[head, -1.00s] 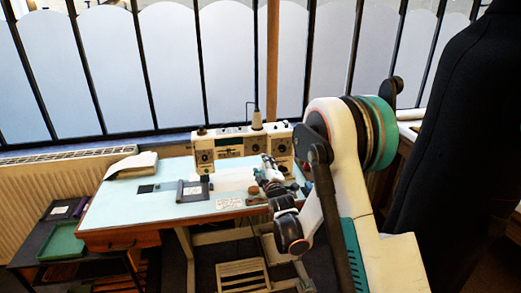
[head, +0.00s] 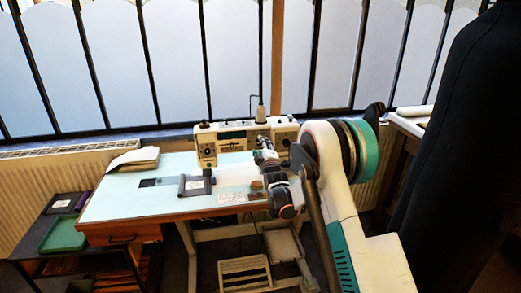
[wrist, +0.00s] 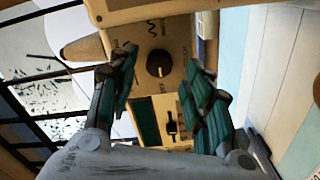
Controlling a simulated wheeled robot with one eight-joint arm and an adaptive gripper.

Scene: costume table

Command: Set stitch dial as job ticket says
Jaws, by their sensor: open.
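The cream sewing machine (head: 207,145) stands at the back of the table. In the wrist view its face (wrist: 182,35) fills the upper middle, with a black round dial (wrist: 158,63) bearing a pale pointer mark and a zigzag symbol beside it. My gripper (wrist: 160,76) is open, its teal fingers on either side of the dial in the picture; contact cannot be told. In the head view my gripper (head: 263,146) is in front of the machine's right part and hides some of it. A small printed white card (head: 231,197) lies at the table's front; its text is unreadable.
The pale blue table (head: 120,197) holds a dark framed pad (head: 195,186), a folded cloth (head: 135,159) and a round brown item (head: 257,185). A thread cone (head: 261,112) stands on the machine. A side table with a green tray (head: 63,234) is at left.

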